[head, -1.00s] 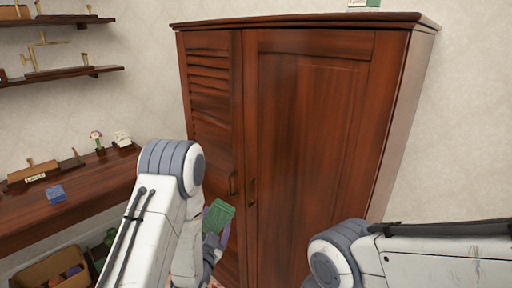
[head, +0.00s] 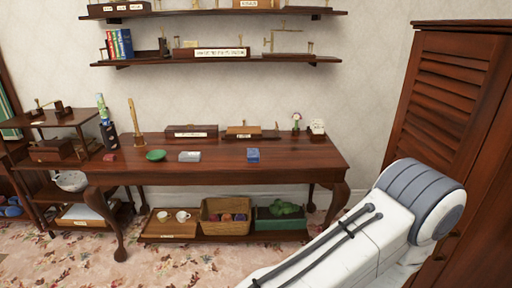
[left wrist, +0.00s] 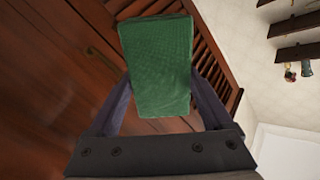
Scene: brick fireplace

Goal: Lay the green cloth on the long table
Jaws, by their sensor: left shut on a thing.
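The green cloth (left wrist: 158,65) is a folded block held between the fingers of my left gripper (left wrist: 160,105) in the left wrist view. The gripper is shut on it, in front of the dark wooden wardrobe. In the head view the left arm shows at the lower right, but its gripper and the cloth are out of frame. The long table (head: 215,175) is dark wood and stands against the wall. My right gripper is not in view.
On the table are a green dish (head: 156,155), a small grey-white object (head: 190,156), a blue block (head: 253,155) and several ornaments along the back. Clear wood shows at the right front. A wicker basket (head: 226,229) sits on the low shelf. The wardrobe (head: 440,110) stands at right.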

